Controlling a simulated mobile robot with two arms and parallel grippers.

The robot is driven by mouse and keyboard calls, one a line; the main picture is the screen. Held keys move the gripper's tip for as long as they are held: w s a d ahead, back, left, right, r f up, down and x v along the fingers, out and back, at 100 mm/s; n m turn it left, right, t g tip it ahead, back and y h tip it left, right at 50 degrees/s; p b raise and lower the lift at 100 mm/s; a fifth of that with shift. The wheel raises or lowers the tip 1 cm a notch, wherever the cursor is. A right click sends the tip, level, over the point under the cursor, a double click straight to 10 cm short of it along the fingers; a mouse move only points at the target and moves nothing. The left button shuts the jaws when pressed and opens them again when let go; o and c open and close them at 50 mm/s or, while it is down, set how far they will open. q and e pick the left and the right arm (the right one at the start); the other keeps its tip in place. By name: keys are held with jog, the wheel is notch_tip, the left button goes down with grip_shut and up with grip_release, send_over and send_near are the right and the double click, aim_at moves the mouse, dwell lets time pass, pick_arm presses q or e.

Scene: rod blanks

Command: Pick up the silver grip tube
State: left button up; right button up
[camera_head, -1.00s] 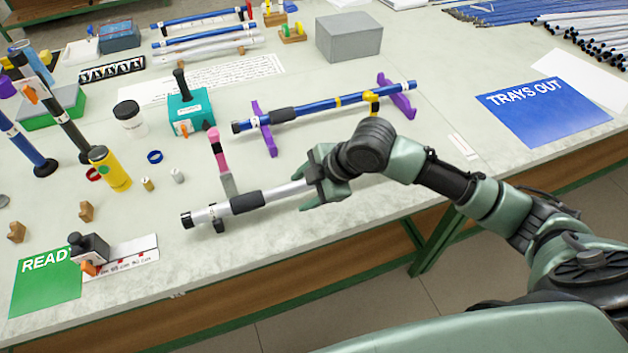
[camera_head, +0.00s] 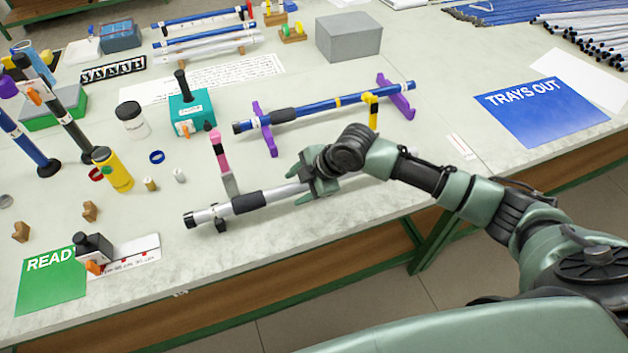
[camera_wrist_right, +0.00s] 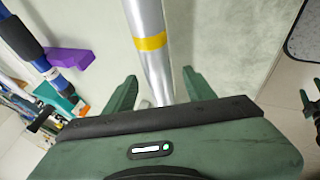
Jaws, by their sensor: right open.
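The silver grip tube (camera_head: 278,194) lies along the front of the table, with a black grip section and a dark end at its left. Its right part is mostly hidden behind my right gripper (camera_head: 304,186). In the right wrist view the silver tube (camera_wrist_right: 151,50), with a yellow band, runs between the two fingers of my right gripper (camera_wrist_right: 155,88). The fingers are apart, one on each side of the tube, with gaps visible. My left gripper is not in view.
A blue tube (camera_head: 320,106) rests on purple stands (camera_head: 265,130) behind the silver one. A pink-topped post (camera_head: 219,152) stands close behind the silver tube's grip. A teal box (camera_head: 190,114) and yellow bottle (camera_head: 113,170) stand at left. The table's front edge is close.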

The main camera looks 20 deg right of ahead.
grip_shut()
notch_tip(320, 180, up, 20)
jog(key=b, duration=0.1)
jog(key=shift+b, duration=0.3)
dwell(0.4)
jog(key=shift+f+b, duration=2.85)
jog(key=shift+f, duration=6.15)
jog(key=shift+f, duration=0.95)
